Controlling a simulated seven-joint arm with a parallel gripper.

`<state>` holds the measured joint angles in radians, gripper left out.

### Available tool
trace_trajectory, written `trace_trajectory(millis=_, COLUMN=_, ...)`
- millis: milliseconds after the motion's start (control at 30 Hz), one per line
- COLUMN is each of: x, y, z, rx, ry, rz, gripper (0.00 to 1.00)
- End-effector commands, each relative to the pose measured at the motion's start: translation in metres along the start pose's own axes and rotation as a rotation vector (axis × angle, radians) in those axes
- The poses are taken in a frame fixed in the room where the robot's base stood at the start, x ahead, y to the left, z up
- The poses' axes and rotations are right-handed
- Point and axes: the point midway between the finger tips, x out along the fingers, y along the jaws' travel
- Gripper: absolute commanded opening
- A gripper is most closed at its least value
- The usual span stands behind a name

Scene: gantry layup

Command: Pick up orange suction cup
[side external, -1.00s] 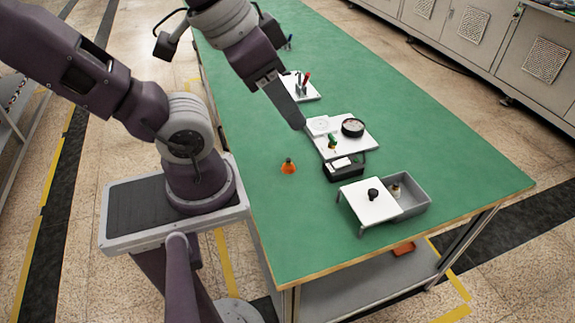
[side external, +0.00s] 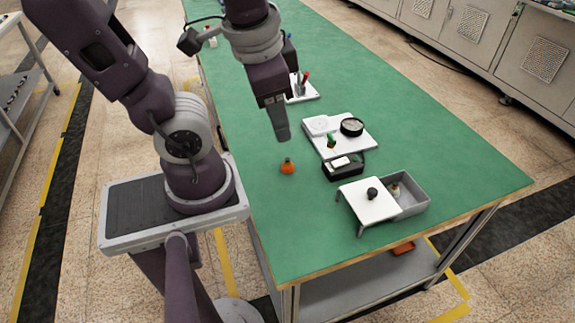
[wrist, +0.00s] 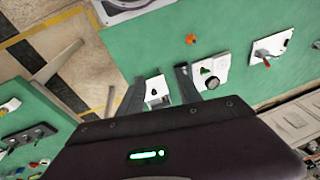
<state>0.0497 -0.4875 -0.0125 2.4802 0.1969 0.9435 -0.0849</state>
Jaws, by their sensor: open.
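The orange suction cup (side external: 287,168) stands alone on the green bench top, a small orange cone with a dark top. In the wrist view it is a small orange shape (wrist: 191,39) beyond the fingertips, a little right of the middle. My gripper (side external: 283,138) points down, appearing just above the cup in the side view, with a gap between them. In the wrist view my gripper (wrist: 159,74) has its two fingers spread apart with nothing held between them.
Right of the cup are a black box (side external: 343,168) and a white board (side external: 358,140) with a black round part and a green piece. A white stand (side external: 366,205) and grey bin (side external: 410,205) are nearer the front. Green surface around the cup is clear.

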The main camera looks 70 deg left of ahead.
Motion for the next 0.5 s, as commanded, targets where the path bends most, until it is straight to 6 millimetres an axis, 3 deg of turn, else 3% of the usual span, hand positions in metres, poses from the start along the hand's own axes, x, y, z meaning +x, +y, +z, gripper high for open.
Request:
trace_trajectory(millis=100, x=0.042, y=-0.03, z=0.016, rx=0.188, ry=-0.303, rz=-0.174, gripper=0.41)
trace_trajectory(millis=233, x=0.077, y=-0.068, z=0.02, rx=0.445, ry=-0.561, rz=-0.382, gripper=0.41)
trace_trajectory(millis=367, x=0.115, y=-0.098, z=0.008, rx=0.756, ry=-0.74, rz=-0.573, gripper=0.41)
trace_trajectory(millis=500, x=0.172, y=-0.112, z=-0.01, rx=1.136, ry=-0.841, rz=-0.725, gripper=0.41)
